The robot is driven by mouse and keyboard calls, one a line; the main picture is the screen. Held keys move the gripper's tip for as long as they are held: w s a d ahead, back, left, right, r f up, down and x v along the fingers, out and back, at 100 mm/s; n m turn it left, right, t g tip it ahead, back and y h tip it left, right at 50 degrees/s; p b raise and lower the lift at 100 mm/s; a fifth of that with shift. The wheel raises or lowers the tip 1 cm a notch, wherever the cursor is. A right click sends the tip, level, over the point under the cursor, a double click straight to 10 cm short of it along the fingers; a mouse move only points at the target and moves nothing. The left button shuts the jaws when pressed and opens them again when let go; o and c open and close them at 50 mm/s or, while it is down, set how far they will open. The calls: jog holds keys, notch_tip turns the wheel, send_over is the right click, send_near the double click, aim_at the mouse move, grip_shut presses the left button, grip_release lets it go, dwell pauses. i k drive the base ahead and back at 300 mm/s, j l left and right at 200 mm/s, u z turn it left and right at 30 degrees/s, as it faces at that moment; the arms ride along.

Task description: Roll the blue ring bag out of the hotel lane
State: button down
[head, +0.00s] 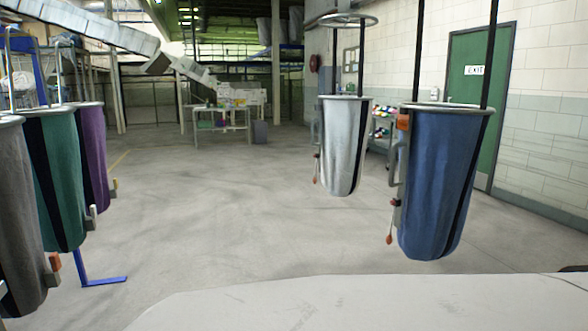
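A blue bag (436,190) with a pale ring rim hangs at the right from two dark straps. It is nearly upright and clear of the floor. An orange tag (403,122), a grey handle (394,165) and a red-tipped cord (389,238) are on its left side. A white bag (342,150) with a dark stripe hangs behind it to the left, apart from it in the picture, with its own cord. My gripper is not in view, and nothing is seen touching either bag. No lane label can be read.
Purple (92,155), green (58,180) and grey (18,220) bags hang at the left edge. A blue floor bracket (100,281) stands below them. A trolley (383,125) and a green exit door (478,95) are behind the blue bag. The middle floor is clear.

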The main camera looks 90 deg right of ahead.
aim_at(439, 152)
jog(key=z, duration=3.3)
jog(key=i+j+z, duration=0.1)
jog(key=i+j, duration=0.25)
jog(key=i, duration=0.15)
jog(key=i+j, duration=0.4)
jog(key=i+l+z, duration=0.05)
jog(key=i, duration=0.05)
